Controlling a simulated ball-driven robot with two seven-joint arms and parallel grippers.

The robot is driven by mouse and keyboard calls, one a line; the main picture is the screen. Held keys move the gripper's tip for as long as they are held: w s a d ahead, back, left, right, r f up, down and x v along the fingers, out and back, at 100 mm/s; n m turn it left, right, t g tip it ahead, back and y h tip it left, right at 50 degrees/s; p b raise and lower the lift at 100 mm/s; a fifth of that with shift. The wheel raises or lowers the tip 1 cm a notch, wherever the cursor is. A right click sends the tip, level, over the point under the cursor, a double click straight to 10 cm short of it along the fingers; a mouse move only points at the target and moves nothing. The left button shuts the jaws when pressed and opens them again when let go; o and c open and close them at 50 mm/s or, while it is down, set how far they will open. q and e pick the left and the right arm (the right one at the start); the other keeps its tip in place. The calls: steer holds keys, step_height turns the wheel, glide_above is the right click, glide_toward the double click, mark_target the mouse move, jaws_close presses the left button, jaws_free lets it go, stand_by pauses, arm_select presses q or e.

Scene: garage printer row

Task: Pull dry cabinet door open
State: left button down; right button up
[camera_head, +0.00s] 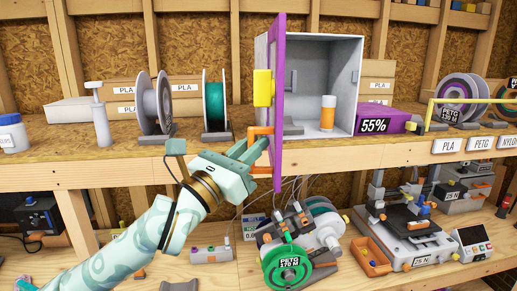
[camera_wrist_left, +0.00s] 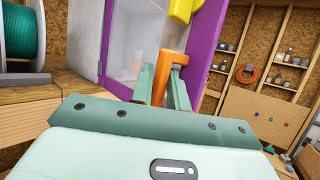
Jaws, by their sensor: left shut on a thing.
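The door frame also shows in the left wrist view (camera_wrist_left: 207,45). My left gripper (camera_head: 258,147) is shut on the orange door handle (camera_head: 262,131) low on the door. The handle shows between the fingers in the left wrist view (camera_wrist_left: 172,68). My right gripper is not in view.
Spools (camera_head: 214,103) and a white pump bottle (camera_head: 99,118) stand on the shelf left of the cabinet. A purple box reading 55% (camera_head: 385,118) sits to its right. Below are a green spool (camera_head: 287,267) and a printer (camera_head: 405,225).

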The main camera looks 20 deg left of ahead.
arm_select(q)
steer(key=shift+s+a+h, duration=0.15)
steer(key=shift+a+h, duration=0.4)
steer(key=shift+h, duration=0.05)
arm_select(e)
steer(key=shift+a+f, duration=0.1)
arm_select(q)
steer(key=c, duration=1.6)
jaws_free()
steer(key=shift+r+m, duration=0.1)
steer(key=shift+m, duration=0.2)
steer(key=shift+o, duration=0.3)
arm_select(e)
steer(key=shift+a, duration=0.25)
